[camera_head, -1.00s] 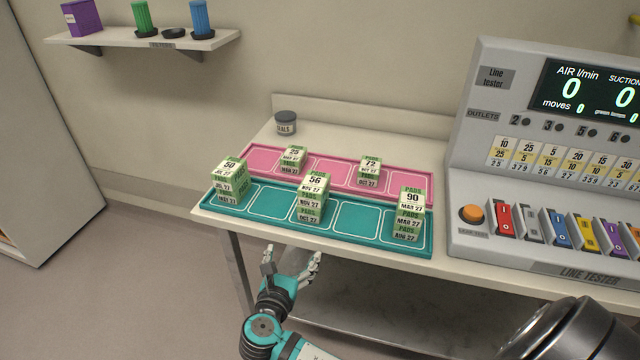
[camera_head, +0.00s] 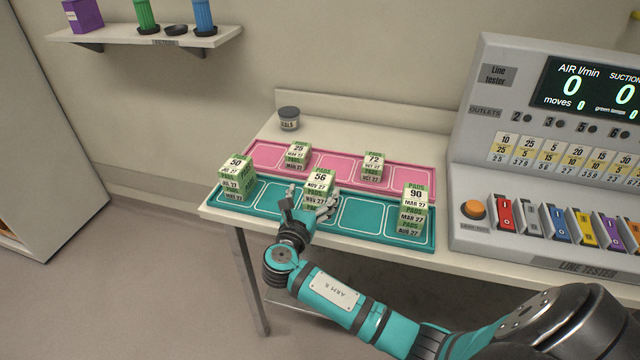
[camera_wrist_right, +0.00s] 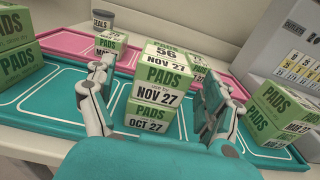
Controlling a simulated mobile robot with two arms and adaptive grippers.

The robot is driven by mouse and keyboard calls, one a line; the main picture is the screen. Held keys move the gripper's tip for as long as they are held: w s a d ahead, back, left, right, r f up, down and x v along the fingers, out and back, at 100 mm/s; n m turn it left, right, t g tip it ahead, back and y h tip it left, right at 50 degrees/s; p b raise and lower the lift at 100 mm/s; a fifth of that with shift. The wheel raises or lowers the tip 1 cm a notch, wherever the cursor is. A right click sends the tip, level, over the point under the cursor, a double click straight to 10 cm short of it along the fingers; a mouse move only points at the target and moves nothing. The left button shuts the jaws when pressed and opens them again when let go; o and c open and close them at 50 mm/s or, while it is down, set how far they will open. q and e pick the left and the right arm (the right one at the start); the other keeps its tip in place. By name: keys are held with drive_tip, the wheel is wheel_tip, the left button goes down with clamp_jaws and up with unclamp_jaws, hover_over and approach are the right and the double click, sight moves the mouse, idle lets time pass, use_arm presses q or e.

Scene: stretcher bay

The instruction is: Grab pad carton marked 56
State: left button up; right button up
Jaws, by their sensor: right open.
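The pad carton marked 56 (camera_head: 320,180) is a green and white box on top of a stack in the teal tray (camera_head: 268,204). In the right wrist view, the 56 carton (camera_wrist_right: 164,73) reads NOV 27, and the carton under it (camera_wrist_right: 148,116) reads OCT 27. My right gripper (camera_head: 310,203) is open in front of this stack. In the wrist view its fingers (camera_wrist_right: 155,90) stand left and right of the stack; I cannot tell whether they touch it. The gripper hides the stack's lower part in the head view. My left gripper is not in view.
Stacks marked 50 (camera_head: 236,178) and 90 (camera_head: 414,208) stand at the teal tray's ends. Cartons marked 25 (camera_head: 297,156) and 72 (camera_head: 373,167) stand in the pink tray (camera_head: 335,168) behind. A seals jar (camera_head: 289,118) is behind the trays. The line tester (camera_head: 560,150) stands at right.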

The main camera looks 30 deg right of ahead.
sight(320, 182)
drive_tip(key=x, duration=0.1)
drive_tip(key=p+x, duration=0.1)
drive_tip(key=x, duration=0.2)
drive_tip(key=shift+d+r, duration=0.25)
drive_tip(key=shift+d, duration=0.1)
drive_tip(key=shift+w+d+f, duration=0.1)
drive_tip(key=shift+w+d, duration=0.1)
drive_tip(key=shift+w, duration=0.05)
drive_tip(key=shift+c, duration=0.2)
drive_tip(key=c, duration=1.3)
